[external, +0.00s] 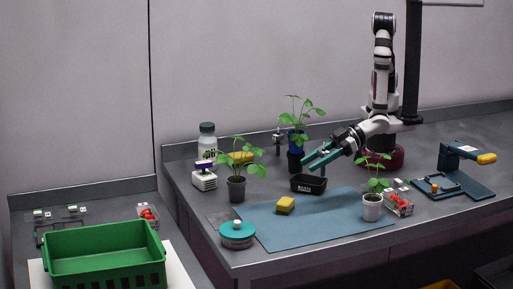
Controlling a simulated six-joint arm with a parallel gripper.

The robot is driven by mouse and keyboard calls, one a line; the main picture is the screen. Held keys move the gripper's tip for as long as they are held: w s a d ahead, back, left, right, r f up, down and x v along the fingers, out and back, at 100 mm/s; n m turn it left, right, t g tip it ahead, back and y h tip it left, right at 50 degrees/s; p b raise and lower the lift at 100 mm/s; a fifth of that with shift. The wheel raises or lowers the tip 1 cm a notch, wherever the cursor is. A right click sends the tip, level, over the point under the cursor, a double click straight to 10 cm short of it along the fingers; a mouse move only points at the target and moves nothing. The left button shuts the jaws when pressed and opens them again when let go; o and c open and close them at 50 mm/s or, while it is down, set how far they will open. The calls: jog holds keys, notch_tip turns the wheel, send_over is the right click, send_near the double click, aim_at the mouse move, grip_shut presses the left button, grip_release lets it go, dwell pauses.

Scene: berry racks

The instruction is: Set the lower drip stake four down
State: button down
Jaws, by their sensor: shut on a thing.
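My gripper (318,157), with teal fingers, is above the bench, just right of the dark pot (295,162) and over the back of a small black labelled tray (308,185). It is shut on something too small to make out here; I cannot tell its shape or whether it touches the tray. I cannot pick out a drip stake with a readable number. A blue pot with a leafy plant (305,112) stands at the back, partly beside the dark pot.
A potted plant (237,186) stands left, a white-potted one (372,206) right. A teal-lidded tub (237,235) sits at the front corner. A green crate (105,255) is at lower left.

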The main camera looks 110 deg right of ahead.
jog(key=w+d+m+h, duration=0.2)
jog(key=w+d, duration=0.3)
jog(key=w, duration=0.3)
jog(key=w+d+r+m+g+h, duration=0.1)
jog(key=w+d, duration=0.4)
jog(key=w, duration=0.4)
jog(key=w+d+m+h, duration=0.2)
jog(key=w+d, duration=0.3)
jog(key=w, duration=0.3)
jog(key=w+a+f, duration=0.1)
jog(key=a+f, duration=0.1)
jog(key=a, duration=0.1)
jog(key=w+a+f, duration=0.1)
jog(key=a+f, duration=0.1)
jog(key=a, duration=0.1)
jog(key=w+a+f, duration=0.1)
jog(key=a+f, duration=0.1)
jog(key=a, duration=0.2)
jog(key=shift+a, duration=0.1)
jog(key=f, duration=0.4)
jog(key=shift+w+a, duration=0.1)
jog(key=shift+a, duration=0.3)
jog(key=shift+f, duration=0.2)
jog(key=shift+c, duration=1.9)
grip_release()
jog(key=shift+f, duration=0.1)
